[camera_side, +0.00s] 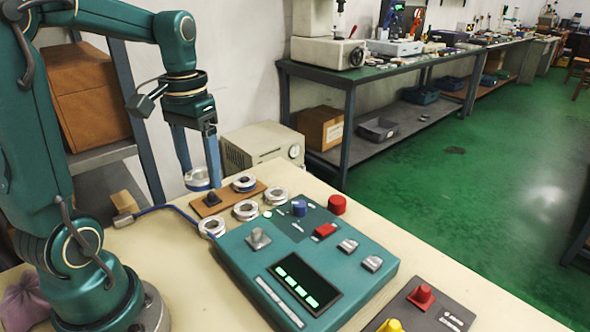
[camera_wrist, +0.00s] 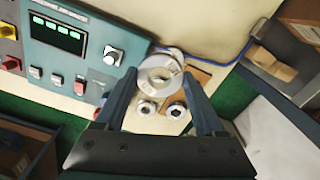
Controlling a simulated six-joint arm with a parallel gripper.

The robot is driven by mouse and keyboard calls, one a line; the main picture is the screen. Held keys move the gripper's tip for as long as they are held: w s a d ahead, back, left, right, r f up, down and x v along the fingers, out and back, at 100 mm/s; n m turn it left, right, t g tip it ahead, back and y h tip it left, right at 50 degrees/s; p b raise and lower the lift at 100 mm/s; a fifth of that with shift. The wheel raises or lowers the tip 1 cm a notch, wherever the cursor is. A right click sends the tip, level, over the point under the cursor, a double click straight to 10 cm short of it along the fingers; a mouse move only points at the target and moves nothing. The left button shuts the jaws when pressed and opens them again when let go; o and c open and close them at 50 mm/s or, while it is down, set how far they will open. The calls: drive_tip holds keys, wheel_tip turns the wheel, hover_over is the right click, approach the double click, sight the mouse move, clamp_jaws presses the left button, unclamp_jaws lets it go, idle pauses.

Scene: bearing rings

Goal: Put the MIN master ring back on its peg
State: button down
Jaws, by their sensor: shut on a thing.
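In the side view the ring appears above and just behind the left end of a brown board (camera_side: 228,196). A bare dark peg (camera_side: 212,198) stands on that end of the board. The board (camera_wrist: 201,76) is partly hidden in the wrist view.
Several loose rings, such as the nearest one (camera_side: 212,227), lie between the board and a teal control box (camera_side: 240,270). A blue cable with a grey end (camera_side: 123,220) lies left of the board.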

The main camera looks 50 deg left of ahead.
drive_tip(key=shift+s+a+r, duration=0.25)
drive_tip(key=shift+a+r, duration=0.35)
drive_tip(key=shift+a, duration=0.3)
drive_tip(key=w+a+f, duration=0.2)
drive_tip(key=w+a, duration=0.3)
drive_tip(key=a, duration=0.2)
hover_over(211, 193)
wheel_tip(211, 193, down, 5)
drive_tip(key=shift+r, duration=0.1)
drive_tip(key=shift+f, duration=2.1)
drive_tip(key=shift+f, duration=0.1)
drive_tip(key=shift+f, duration=0.35)
drive_tip(key=shift+f, duration=1.25)
